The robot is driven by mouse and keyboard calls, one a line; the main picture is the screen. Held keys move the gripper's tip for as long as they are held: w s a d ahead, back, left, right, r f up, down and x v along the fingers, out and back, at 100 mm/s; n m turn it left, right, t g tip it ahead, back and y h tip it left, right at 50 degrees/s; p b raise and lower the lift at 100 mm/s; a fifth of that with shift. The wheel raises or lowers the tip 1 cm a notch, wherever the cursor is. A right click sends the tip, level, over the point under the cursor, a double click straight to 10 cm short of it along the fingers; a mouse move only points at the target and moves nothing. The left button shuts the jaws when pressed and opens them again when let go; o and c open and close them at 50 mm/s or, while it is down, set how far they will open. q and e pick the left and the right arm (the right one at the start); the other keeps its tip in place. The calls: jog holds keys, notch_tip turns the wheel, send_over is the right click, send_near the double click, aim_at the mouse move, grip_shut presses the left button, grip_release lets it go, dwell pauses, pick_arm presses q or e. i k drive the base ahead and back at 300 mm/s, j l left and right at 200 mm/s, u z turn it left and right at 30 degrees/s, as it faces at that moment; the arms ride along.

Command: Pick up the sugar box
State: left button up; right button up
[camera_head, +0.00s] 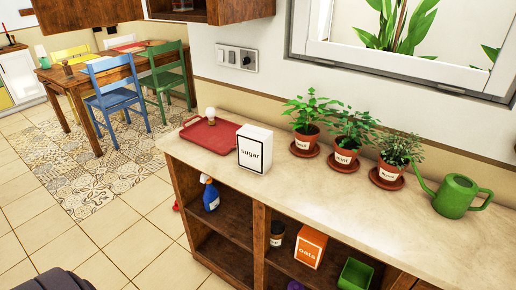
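The sugar box (255,149) is a white box with a dark outline and the word "sugar" on its front. It stands upright on the pale countertop (330,209), near its front edge and right of the red tray. Nothing is touching it from above, and its front and top are in plain view. Neither of my grippers shows in the head view.
A red tray (213,145) lies left of the box. Three potted plants (345,158) and a green watering can (456,196) stand to the right. Shelves below hold a blue spray bottle (210,195), an oats box (311,247) and a green container (355,275).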

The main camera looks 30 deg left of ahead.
aim_at(254, 144)
jog(key=i+j+u, duration=0.1)
jog(key=u, duration=0.3)
jog(key=i+u, duration=0.1)
jog(key=u, duration=0.35)
jog(key=i+u, duration=0.1)
jog(key=u, duration=0.3)
jog(key=i+u, duration=0.1)
jog(key=u, duration=0.3)
